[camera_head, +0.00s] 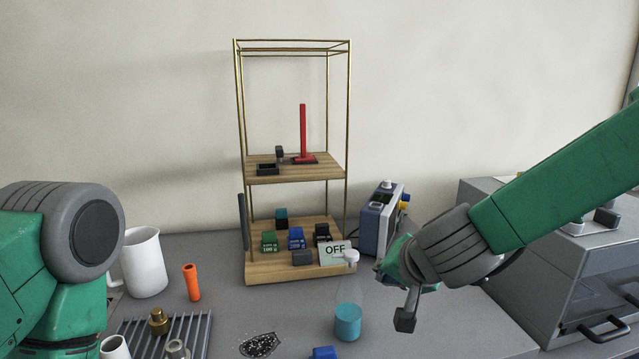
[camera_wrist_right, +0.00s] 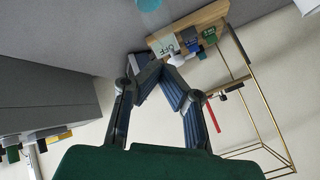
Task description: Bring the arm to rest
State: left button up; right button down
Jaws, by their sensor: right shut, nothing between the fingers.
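My right arm (camera_head: 545,205) reaches in from the right edge in the head view. Its gripper (camera_head: 405,318) hangs in front of the blue-grey device, to the right of a clear bottle with blue liquid (camera_head: 348,322). In the right wrist view the two fingers of the right gripper (camera_wrist_right: 163,64) come together at their tips, shut with nothing between them. Part of my left arm (camera_head: 60,250) fills the left edge of the head view; its gripper is out of view.
A brass-framed shelf (camera_head: 296,172) holds small boxes, an OFF sign (camera_head: 335,252) and a red post (camera_head: 303,132). A white mug (camera_head: 146,262), orange tube (camera_head: 192,282) and metal rack (camera_head: 190,328) stand left. A blue-grey device (camera_head: 377,222) and grey oven-like box (camera_head: 560,275) stand right.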

jog(key=s+d+f+n+g+h+b, duration=0.1)
jog(key=s+d+f+b, duration=0.3)
jog(key=f, duration=0.7)
jog(key=s+d+f+n+g+b, duration=0.15)
jog(key=s+f, duration=0.35)
jog(key=f, duration=0.5)
jog(key=s+d+f+n+g+h+b, duration=0.1)
jog(key=s+d+f+b, duration=0.3)
jog(key=f, duration=0.7)
pick_arm(q)
notch_tip(320, 180, down, 16)
jog(key=b, duration=0.6)
jog(key=shift+w+d, duration=0.15)
jog(key=shift+w, duration=0.15)
pick_arm(e)
jog(key=s+d+f+n+g, duration=0.1)
jog(key=s+d+f+g, duration=0.1)
jog(key=s+f, duration=0.5)
jog(key=s+d+f+n+g, duration=0.1)
jog(key=s+d+f, duration=0.4)
jog(key=s, duration=0.8)
notch_tip(320, 180, down, 3)
jog(key=shift+s+d+f+g, duration=0.2)
jog(key=shift+s+g, duration=0.2)
jog(key=shift+g, duration=0.35)
pick_arm(q)
jog(key=shift+f, duration=0.1)
pick_arm(e)
jog(key=shift+w+a+n, duration=0.15)
jog(key=shift+n, duration=0.1)
